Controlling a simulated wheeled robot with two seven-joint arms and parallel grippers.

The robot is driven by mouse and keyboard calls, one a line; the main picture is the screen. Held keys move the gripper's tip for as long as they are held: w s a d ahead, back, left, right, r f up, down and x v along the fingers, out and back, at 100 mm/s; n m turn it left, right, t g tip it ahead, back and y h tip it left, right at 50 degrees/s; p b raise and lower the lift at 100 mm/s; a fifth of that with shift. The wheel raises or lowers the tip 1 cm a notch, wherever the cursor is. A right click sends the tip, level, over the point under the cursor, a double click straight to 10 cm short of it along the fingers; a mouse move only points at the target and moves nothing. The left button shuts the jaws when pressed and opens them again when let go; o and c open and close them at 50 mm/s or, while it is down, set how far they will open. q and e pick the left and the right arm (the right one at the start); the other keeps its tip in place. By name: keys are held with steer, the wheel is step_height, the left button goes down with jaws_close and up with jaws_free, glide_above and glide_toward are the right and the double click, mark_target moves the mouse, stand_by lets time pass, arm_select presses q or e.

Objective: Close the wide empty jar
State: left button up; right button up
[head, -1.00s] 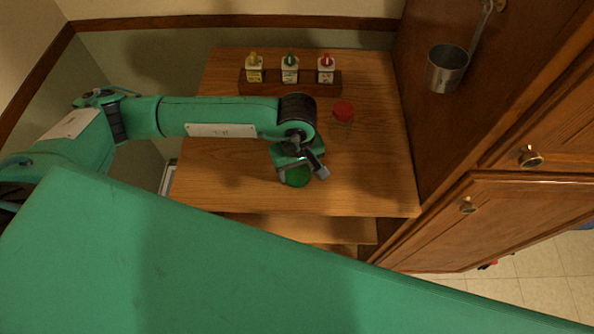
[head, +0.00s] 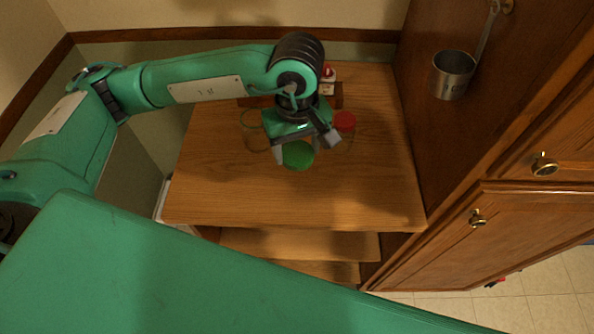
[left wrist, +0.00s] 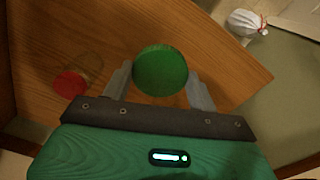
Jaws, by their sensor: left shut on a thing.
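My left gripper (head: 306,146) is shut on a round green lid (head: 298,155), which appears held above the wooden counter. In the left wrist view the green lid (left wrist: 161,71) sits between the two fingers (left wrist: 160,85). A wide, clear, open jar (head: 246,138) stands on the counter just left of the gripper in the head view; it looks empty, and the gripper hides part of its right side. I cannot make this jar out in the left wrist view. My right gripper is not in view.
A clear jar with a red lid (head: 345,121) stands close right of the gripper; its red lid (left wrist: 69,84) shows in the left wrist view. A bottle rack (head: 333,101) at the back is mostly hidden by my arm. The front counter is clear. A metal cup (head: 452,76) hangs at right.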

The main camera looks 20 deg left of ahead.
mark_target(297, 153)
arm_select(q)
step_height(297, 153, up, 7)
steer(key=shift+r+b, duration=0.1)
steer(key=shift+b, duration=0.45)
